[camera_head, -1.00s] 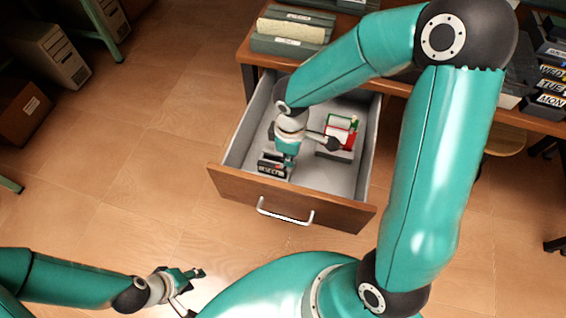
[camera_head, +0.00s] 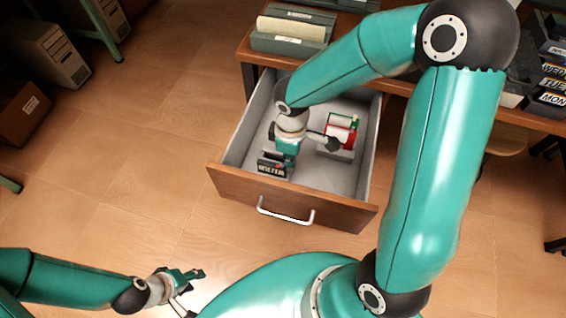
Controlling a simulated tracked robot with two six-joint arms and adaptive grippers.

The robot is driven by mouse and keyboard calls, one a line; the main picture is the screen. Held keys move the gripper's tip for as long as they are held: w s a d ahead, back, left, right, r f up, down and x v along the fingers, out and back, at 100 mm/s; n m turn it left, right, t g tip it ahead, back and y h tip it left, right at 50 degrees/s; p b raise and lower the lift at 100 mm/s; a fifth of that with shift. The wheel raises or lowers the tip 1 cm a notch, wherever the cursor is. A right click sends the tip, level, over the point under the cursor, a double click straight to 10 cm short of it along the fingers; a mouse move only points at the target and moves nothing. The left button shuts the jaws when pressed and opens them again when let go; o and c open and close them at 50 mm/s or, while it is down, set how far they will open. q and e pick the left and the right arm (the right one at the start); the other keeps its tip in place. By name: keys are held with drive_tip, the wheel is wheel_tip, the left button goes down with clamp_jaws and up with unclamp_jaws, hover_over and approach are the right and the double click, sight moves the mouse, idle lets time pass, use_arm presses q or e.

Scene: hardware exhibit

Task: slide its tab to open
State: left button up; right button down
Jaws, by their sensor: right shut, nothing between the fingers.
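A small dark box with white lettering (camera_head: 271,168) sits at the front left inside the open drawer (camera_head: 230,178). My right gripper (camera_head: 284,157) is down in the drawer, right at the upper right side of that box. It is shut and empty; its fingertips are small here, and I cannot tell if they touch the box. No separate tab can be made out on the box. My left gripper (camera_head: 194,289) is open and empty over the floor at the lower left, well away from the drawer.
A red and green item (camera_head: 342,130) on a grey base lies in the drawer's right half. The drawer has a silver handle (camera_head: 286,216). Binders (camera_head: 292,25) and day-labelled trays (camera_head: 551,85) stand on the desk. My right arm covers part of the drawer.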

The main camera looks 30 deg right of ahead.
sight(286, 168)
drive_tip(key=shift+f+b, duration=1.2)
drive_tip(key=shift+f, duration=0.1)
drive_tip(key=shift+w+a, duration=0.45)
drive_tip(key=shift+w, duration=0.15)
idle(0.4)
drive_tip(key=shift+s, duration=0.15)
drive_tip(key=shift+s+d, duration=0.1)
drive_tip(key=shift+d, duration=0.05)
idle(0.3)
drive_tip(key=shift+r+p, duration=2.75)
drive_tip(key=shift+r, duration=0.75)
